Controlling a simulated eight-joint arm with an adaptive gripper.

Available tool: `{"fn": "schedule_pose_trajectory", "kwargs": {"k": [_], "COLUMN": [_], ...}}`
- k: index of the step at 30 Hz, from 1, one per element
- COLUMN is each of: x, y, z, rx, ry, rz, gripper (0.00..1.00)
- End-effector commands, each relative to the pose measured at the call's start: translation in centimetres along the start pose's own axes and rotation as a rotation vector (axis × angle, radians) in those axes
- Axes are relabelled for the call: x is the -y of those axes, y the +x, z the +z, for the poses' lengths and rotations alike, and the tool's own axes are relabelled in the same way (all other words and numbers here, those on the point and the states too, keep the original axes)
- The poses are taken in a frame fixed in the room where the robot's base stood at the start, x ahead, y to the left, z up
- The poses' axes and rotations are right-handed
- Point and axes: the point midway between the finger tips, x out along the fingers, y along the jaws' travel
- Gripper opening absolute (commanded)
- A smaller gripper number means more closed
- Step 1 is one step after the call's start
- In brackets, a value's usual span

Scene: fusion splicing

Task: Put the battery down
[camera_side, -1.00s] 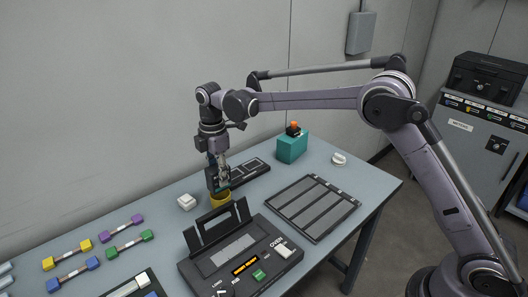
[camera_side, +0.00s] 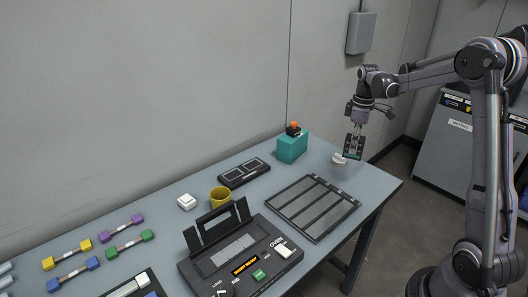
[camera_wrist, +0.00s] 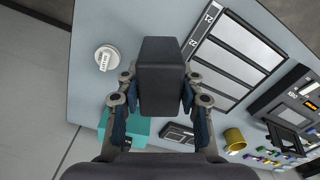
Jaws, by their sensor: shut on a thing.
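The battery is a dark block (camera_wrist: 160,75) between my fingers in the wrist view. It also shows in the side view as a dark piece (camera_side: 353,153) at the low end of my gripper (camera_side: 355,143). In the wrist view my gripper (camera_wrist: 160,100) is shut on it, one finger on each side. It hangs in the air at the table's far right end, apart from the tabletop as far as I can tell. A small white round piece (camera_side: 339,158) lies on the table just left of the battery in the side view; it also shows in the wrist view (camera_wrist: 105,59).
A teal block (camera_side: 292,149), a dark two-panel tray (camera_side: 244,173), a yellow cup (camera_side: 221,195) and a slotted grey rack (camera_side: 313,208) stand on the table (camera_side: 375,190). The splicer (camera_side: 240,255) is in front. The right table edge lies close by.

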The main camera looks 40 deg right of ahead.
Motion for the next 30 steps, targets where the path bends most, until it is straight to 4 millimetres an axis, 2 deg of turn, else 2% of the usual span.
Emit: {"fn": "schedule_pose_trajectory", "kwargs": {"k": [1, 6, 9, 14, 17, 19, 30], "x": [-0.7, -1.8, -1.9, -1.8, -1.8, -1.9, -2.5], "y": [0.0, 0.1, 0.2, 0.3, 0.6, 1.1, 5.4], "z": [2.7, 9.6, 12.6, 15.3, 15.4, 14.7, 7.5], "rx": [0.000, 0.000, 0.000, 0.000, 0.000, 0.000, 0.000], "ry": [0.069, 0.257, 0.342, 0.420, 0.435, 0.437, 0.434], "rz": [0.000, 0.000, 0.000, 0.000, 0.000, 0.000, 0.000], "gripper": [0.00, 0.00, 0.00, 0.00, 0.00, 0.00, 0.00]}}
